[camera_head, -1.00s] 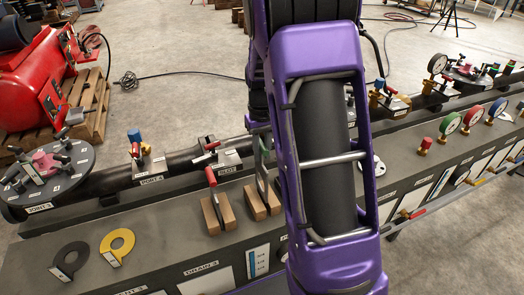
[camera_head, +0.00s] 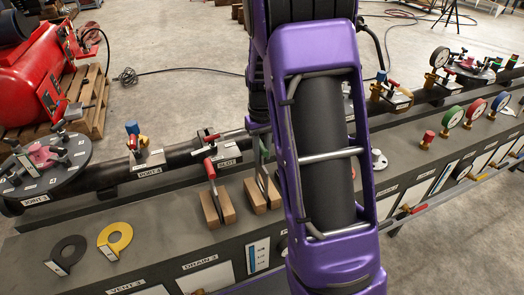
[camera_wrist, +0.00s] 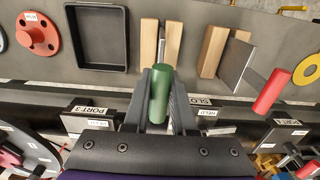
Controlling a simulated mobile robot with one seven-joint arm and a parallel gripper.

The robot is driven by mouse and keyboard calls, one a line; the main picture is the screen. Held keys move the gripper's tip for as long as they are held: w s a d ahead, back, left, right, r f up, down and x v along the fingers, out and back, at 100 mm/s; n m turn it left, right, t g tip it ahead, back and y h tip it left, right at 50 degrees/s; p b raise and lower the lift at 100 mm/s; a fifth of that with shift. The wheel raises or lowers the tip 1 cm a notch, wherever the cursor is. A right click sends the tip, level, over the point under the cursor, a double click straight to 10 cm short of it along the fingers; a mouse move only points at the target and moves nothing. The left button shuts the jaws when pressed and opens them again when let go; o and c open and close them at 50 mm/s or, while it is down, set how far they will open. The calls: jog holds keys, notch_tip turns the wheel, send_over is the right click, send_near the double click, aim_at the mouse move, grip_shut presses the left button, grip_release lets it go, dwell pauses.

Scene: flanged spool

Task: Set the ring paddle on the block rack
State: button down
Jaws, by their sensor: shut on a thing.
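The ring paddle has a green handle (camera_wrist: 161,92), and my gripper (camera_wrist: 160,105) is shut on that handle in the wrist view. Its thin grey plate (camera_wrist: 163,45) shows nearly edge-on, in line with the gap between the two wooden blocks of a block rack (camera_wrist: 149,40). I cannot tell whether it rests in the gap or hangs above it. In the head view that rack (camera_head: 275,194) and the grey plate (camera_head: 262,178) are partly hidden behind my purple arm, and my gripper is mostly hidden.
A second wooden rack (camera_head: 228,206) beside it holds a red-handled plate (camera_head: 209,170). A black tray (camera_wrist: 124,35) and a red disc (camera_wrist: 38,35) show in the wrist view. A dark pipe runs behind.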

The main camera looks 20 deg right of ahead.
jog(key=shift+f+b, duration=0.7)
jog(key=shift+f, duration=0.5)
jog(key=c, duration=0.7)
grip_release()
jog(key=shift+o, duration=0.2)
notch_tip(320, 180, up, 18)
jog(key=p, duration=0.2)
jog(key=shift+f+p, duration=0.25)
jog(key=shift+p, duration=0.1)
